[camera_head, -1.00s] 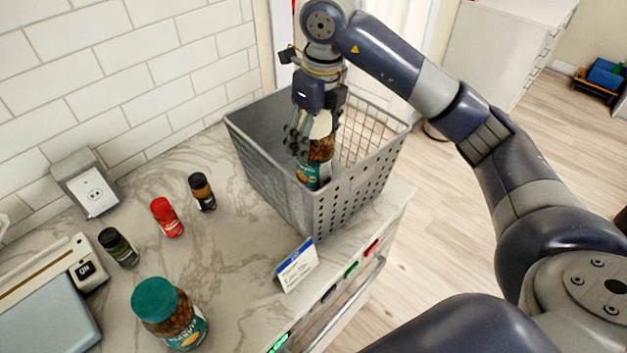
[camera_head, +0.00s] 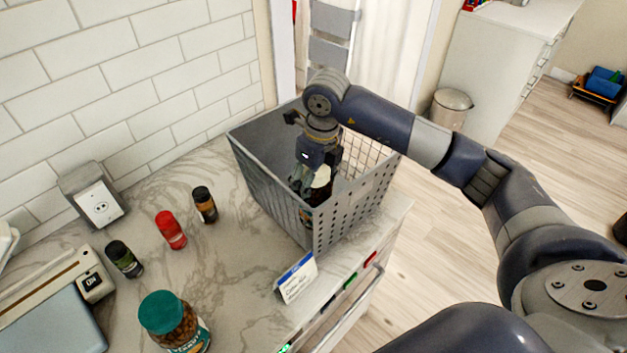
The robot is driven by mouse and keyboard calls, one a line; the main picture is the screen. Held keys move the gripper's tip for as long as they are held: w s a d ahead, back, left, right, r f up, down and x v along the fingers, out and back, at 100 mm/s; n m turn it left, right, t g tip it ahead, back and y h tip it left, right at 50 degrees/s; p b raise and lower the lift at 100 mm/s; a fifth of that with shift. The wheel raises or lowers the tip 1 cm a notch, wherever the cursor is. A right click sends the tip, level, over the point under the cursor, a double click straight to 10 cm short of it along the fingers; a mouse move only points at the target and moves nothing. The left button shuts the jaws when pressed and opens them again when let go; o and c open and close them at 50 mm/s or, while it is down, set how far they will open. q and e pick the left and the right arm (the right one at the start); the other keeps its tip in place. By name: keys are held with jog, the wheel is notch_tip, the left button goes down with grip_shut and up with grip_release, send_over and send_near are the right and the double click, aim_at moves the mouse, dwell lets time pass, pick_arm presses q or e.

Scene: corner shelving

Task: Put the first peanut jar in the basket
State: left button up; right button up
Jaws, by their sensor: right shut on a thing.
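The grey basket (camera_head: 285,205) stands on the marble counter, with solid and perforated walls. My right gripper (camera_head: 312,190) is inside the basket, pointing down, shut on a peanut jar (camera_head: 320,196). Only a small part of this jar shows; the basket wall and the gripper hide most of it, and I cannot tell whether it touches the basket floor. A second peanut jar (camera_head: 176,322) with a teal lid stands upright at the counter's front left. My left gripper is not in view.
Three small spice jars stand on the counter: a red one (camera_head: 170,230), a dark one (camera_head: 204,205) and a green-black one (camera_head: 124,259). A small sign (camera_head: 296,278) stands before the basket. A scale-like device (camera_head: 50,300) is at the left.

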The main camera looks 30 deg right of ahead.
jog(key=o, duration=1.1)
jog(key=shift+f, duration=0.15)
jog(key=shift+c, duration=0.2)
jog(key=o, duration=0.4)
jog(key=shift+o, duration=0.2)
jog(key=shift+r, duration=0.35)
jog(key=r+b, duration=0.1)
jog(key=r, duration=0.2)
jog(key=r+b, duration=0.1)
jog(key=r, duration=0.3)
jog(key=s+r+b, duration=0.1)
jog(key=r, duration=0.2)
jog(key=shift+s+d+r, duration=0.1)
jog(key=shift+d+r, duration=0.1)
jog(key=shift+r, duration=0.05)
jog(key=shift+s+r, duration=0.1)
jog(key=shift+r, duration=0.5)
